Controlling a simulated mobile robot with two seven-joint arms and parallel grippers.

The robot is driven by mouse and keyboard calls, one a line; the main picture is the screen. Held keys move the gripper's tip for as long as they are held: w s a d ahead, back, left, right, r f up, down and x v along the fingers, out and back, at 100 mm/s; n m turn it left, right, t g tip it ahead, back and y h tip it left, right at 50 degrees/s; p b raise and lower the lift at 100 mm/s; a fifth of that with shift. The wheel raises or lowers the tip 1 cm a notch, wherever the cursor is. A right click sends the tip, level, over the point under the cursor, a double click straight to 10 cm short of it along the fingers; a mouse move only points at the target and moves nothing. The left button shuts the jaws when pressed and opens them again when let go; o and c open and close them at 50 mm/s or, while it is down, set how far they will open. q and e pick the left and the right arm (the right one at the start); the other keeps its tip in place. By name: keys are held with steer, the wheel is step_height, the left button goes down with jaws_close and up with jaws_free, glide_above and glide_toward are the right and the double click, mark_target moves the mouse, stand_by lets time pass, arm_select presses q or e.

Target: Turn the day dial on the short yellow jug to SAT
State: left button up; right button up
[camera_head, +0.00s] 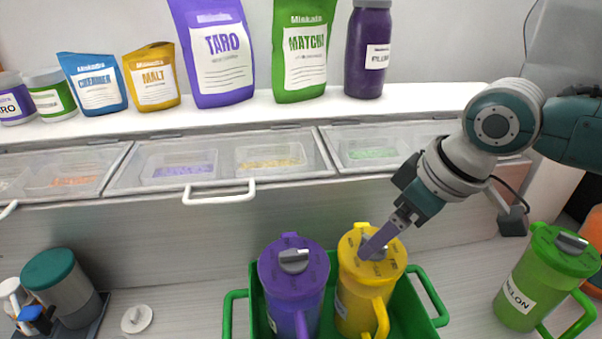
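The yellow jug (352,294) stands upright in a green carrier, with its handle toward the front. On its yellow lid is a grey dial knob (374,247) with lettering around it, too small to read. My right gripper (372,247) comes down from the upper right, with its fingers at the knob and partly covering it. The fingers overlap into one bar from this angle, so I cannot tell whether they are closed on the knob. My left gripper is not in view.
A purple jug (291,281) stands just left of the yellow one in the green carrier (427,292). A green melon jug (541,279) stands at the right. A grey canister (68,290) and a white knobbed disc (136,319) are at left. Lidded bins (222,165) and pouches line the back.

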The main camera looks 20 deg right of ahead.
steer(key=shift+x, duration=1)
jaws_close()
steer(key=shift+r, duration=0.1)
